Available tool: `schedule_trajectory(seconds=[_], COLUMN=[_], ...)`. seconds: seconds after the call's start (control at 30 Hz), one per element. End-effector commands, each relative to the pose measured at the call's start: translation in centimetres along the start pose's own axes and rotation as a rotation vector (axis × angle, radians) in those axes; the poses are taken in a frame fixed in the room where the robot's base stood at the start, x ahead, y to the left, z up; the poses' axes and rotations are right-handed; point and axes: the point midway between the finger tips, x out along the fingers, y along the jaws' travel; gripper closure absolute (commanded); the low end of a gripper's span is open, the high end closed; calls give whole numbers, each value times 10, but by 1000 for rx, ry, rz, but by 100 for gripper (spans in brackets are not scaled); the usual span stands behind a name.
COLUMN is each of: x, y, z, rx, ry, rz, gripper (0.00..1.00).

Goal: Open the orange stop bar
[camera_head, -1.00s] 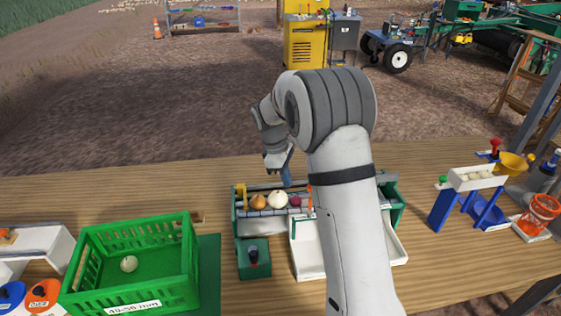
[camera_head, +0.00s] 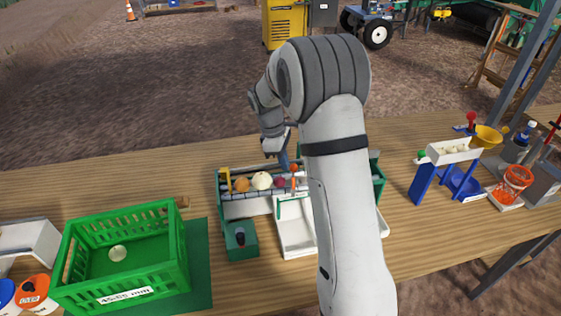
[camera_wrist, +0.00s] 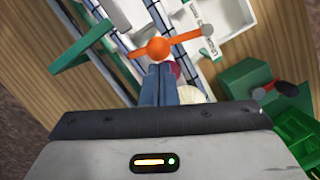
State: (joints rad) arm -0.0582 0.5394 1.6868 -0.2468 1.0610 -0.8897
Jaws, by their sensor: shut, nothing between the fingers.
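The orange stop bar (camera_wrist: 183,41) lies across the grey roller channel (camera_wrist: 133,92) in the wrist view, with an orange round hub (camera_wrist: 158,48) and a grey knob at its right end. In the head view a small part of the bar (camera_head: 293,184) shows beside my arm. My gripper (camera_wrist: 160,68) is shut and empty, its blue fingertips just short of the hub; I cannot tell if they touch. In the head view my gripper (camera_head: 284,168) is over the channel. A purple onion (camera_wrist: 176,68) and a white onion (camera_wrist: 188,95) sit beside the fingers.
A white tray (camera_head: 296,235) adjoins the channel's near side. A green box with a dark lever (camera_head: 242,252) stands left of it. A green crate (camera_head: 125,281) holds one onion. A blue-legged stand (camera_head: 423,185) is at right. My arm hides the channel's right part.

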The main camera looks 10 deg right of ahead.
Motion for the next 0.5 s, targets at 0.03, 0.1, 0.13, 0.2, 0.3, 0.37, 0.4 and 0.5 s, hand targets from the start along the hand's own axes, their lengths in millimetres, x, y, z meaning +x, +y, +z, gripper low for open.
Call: schedule_trajectory(seconds=[0.03, 0.1, 0.13, 0.2, 0.3, 0.37, 0.4, 0.5], x=[0, 0, 0, 0, 0, 1, 1, 1], y=[1, 1, 1, 2, 2, 3, 3, 4], z=[1, 1, 1, 2, 3, 3, 4, 5], rx=[9, 18, 22, 31, 46, 56, 63, 83], ry=[0, 0, 0, 0, 0, 0, 0, 0], rz=[-3, -5, -6, -8, -12, -15, -17, -22], gripper=[100, 100, 100, 100, 100, 100, 100, 100])
